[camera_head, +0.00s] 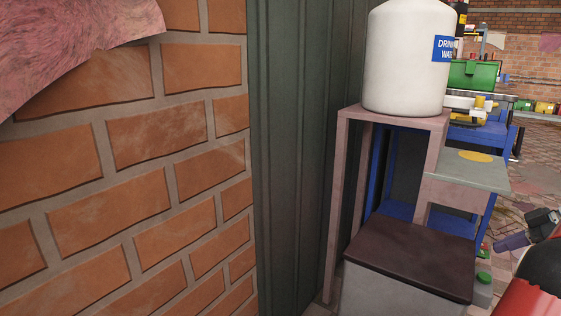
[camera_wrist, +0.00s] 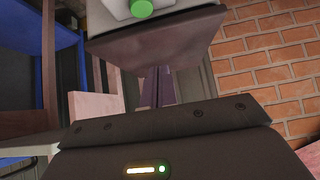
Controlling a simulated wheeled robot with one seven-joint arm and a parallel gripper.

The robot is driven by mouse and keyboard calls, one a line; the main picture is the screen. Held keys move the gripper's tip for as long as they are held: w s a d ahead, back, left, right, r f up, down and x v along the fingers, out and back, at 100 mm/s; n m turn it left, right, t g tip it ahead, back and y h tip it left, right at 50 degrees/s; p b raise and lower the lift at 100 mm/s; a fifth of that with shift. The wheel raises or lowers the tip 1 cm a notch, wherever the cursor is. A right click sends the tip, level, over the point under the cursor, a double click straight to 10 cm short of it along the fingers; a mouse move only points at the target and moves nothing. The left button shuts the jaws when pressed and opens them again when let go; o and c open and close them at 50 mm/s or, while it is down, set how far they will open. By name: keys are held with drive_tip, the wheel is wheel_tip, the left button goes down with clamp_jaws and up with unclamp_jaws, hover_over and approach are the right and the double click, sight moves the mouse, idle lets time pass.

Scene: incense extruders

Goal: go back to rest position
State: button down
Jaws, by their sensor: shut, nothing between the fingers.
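My gripper (camera_head: 501,245) shows at the right edge of the head view, beside the grey shelf and in front of the blue frame. Its slim purple-grey fingers point left, and the red and black arm is cut off by the picture edge. In the wrist view the fingers (camera_wrist: 156,86) lie together, shut and empty, beyond the dark wrist housing with its lit bar. No object is held.
A white drinking-water tank (camera_head: 408,60) stands on a pinkish stand (camera_head: 343,200). Below is a box with a dark brown lid (camera_head: 412,258), with a green knob (camera_wrist: 141,8). A brick wall (camera_head: 130,190) and dark green panel (camera_head: 300,150) fill the left.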

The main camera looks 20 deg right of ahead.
drive_tip(key=w+a+r+m+g+h+p, duration=0.1)
drive_tip(key=w+a+r, duration=0.2)
drive_tip(key=a, duration=0.6)
drive_tip(key=w+a+r+m+g+p, duration=0.1)
drive_tip(key=w+a+r, duration=0.15)
drive_tip(key=a, duration=0.55)
drive_tip(key=w+a+r+m+g+h+p, duration=0.1)
drive_tip(key=w+a+r+m+g, duration=0.15)
drive_tip(key=a, duration=0.65)
drive_tip(key=s+a+f+m+t+h+p, duration=0.1)
drive_tip(key=s+a+f+p, duration=0.1)
drive_tip(key=s+a, duration=0.4)
drive_tip(key=s+a+f+m+t+h+p, duration=0.2)
drive_tip(key=s+a, duration=0.4)
drive_tip(key=a, duration=1)
drive_tip(key=shift+s+h+p, duration=0.15)
drive_tip(key=shift+h+p, duration=0.15)
drive_tip(key=shift+p, duration=0.05)
